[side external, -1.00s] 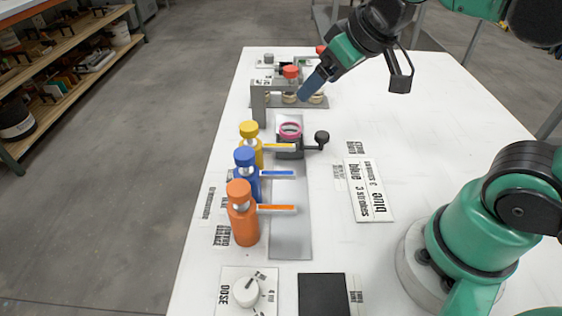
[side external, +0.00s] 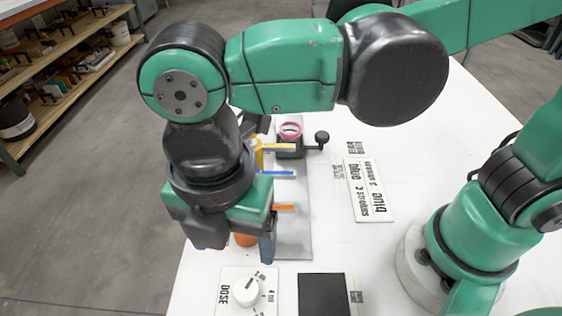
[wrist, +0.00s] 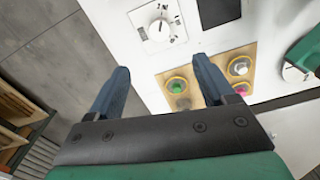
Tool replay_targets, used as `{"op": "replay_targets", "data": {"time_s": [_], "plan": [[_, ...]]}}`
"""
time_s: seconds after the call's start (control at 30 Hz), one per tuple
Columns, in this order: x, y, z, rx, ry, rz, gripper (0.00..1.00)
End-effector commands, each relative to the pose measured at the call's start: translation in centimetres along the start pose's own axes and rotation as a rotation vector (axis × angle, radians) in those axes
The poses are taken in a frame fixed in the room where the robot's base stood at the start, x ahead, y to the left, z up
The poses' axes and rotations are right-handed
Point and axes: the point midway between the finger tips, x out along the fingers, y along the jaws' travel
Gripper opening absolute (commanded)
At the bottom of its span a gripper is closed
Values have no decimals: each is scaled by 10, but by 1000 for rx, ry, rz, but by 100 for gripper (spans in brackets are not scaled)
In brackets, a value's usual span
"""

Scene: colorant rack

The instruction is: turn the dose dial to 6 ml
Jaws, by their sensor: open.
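The dose dial (side external: 246,292) is a round white knob with a dark pointer line, on a white plate marked DOSE (side external: 229,279) at the table's near edge. The pointer slants to the upper right in the side view; the small scale figures are too blurred to read which one it meets. In the wrist view the dial (wrist: 158,30) lies beyond the fingertips, roughly between their lines. My gripper (wrist: 161,64) is open and empty, with its blue fingers apart. In the side view it hangs above and behind the dial, not touching it.
A black square pad (side external: 323,294) lies right of the dial. A pink ring (side external: 290,130) sits farther back.

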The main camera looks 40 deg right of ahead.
Motion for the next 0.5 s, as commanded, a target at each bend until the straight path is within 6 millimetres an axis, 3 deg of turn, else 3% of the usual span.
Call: {"op": "replay_targets", "data": {"time_s": [0.2, 0.5], "plan": [[49, 1, 0, 3, 1, 2, 76], [81, 1, 0, 4, 1, 2, 76]]}}
